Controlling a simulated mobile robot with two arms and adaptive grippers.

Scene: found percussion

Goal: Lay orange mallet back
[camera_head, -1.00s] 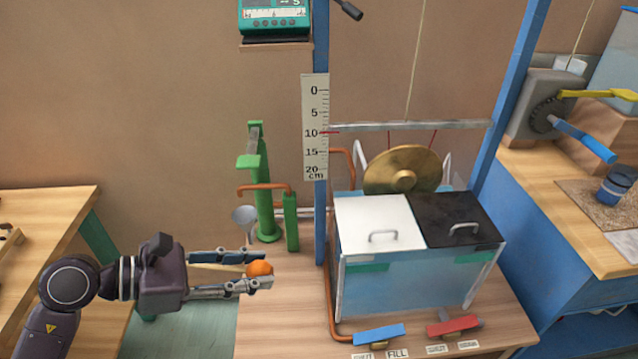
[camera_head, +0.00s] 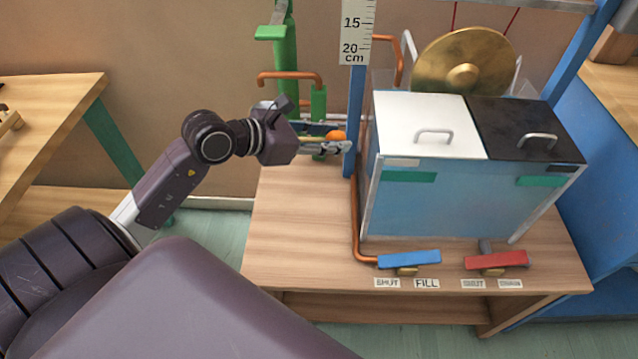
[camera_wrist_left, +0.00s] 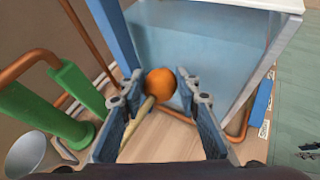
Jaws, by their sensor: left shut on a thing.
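The orange mallet has a round orange head (camera_head: 336,136) and a pale wooden handle. My left gripper (camera_head: 338,142) is shut on the mallet, above the back left of the wooden table, beside the blue post. In the left wrist view the orange head (camera_wrist_left: 160,84) shows between the fingertips of my left gripper (camera_wrist_left: 158,92), with the pale handle (camera_wrist_left: 142,112) running back between the fingers. Whether the mallet touches anything below cannot be told. My right gripper is not in view.
A blue tank with a white lid (camera_head: 420,120) and a black lid (camera_head: 525,125) stands right of the gripper. A green pump (camera_head: 287,50), copper pipe and blue post (camera_head: 357,110) are close by. A gong (camera_head: 463,65) hangs behind. The table's front left (camera_head: 300,220) is clear.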

